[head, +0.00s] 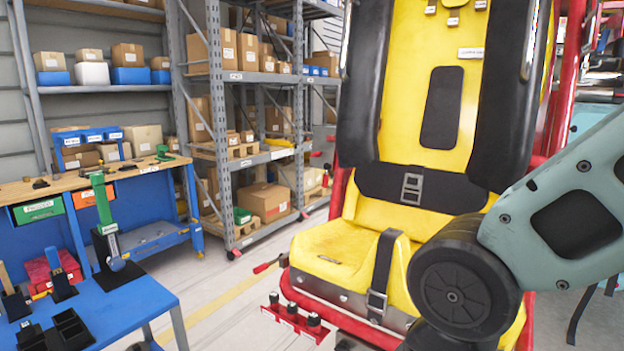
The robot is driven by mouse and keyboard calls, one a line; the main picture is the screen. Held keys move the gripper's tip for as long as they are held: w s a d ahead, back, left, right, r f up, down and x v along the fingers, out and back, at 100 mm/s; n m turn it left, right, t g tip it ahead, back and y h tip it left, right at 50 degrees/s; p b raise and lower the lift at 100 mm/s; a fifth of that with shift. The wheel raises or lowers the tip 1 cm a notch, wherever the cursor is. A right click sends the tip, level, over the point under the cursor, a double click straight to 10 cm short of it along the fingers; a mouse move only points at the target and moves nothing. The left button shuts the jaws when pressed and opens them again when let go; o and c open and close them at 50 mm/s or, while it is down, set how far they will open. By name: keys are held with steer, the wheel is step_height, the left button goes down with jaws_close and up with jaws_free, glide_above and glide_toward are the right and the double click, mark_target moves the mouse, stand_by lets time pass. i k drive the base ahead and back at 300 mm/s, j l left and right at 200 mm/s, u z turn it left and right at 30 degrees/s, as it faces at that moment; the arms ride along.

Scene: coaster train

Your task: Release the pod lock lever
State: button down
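A yellow ride seat (335,250) with black side pads and a black lap belt (412,188) stands right of centre. A small lever with a red grip (265,267) sticks out to the left from the seat's lower left side. Another small red grip (317,154) shows left of the backrest. I cannot tell from a readable label which of them is the pod lock lever. My arm crosses the lower right and covers part of the seat. My gripper is not in view.
A red bracket with several black knobs (291,319) sits low in front of the seat. A blue table (130,290) with a green-handled fixture (104,205) stands at the left. Shelves (255,77) with boxes stand behind. Grey floor (225,290) is open between table and seat.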

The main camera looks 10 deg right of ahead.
mark_target(326, 166)
steer(key=i+j, duration=0.2)
steer(key=i+j+z, duration=0.1)
steer(key=j, duration=0.35)
steer(key=i+j+z, duration=0.1)
steer(key=i+j, duration=0.35)
steer(key=j, duration=0.25)
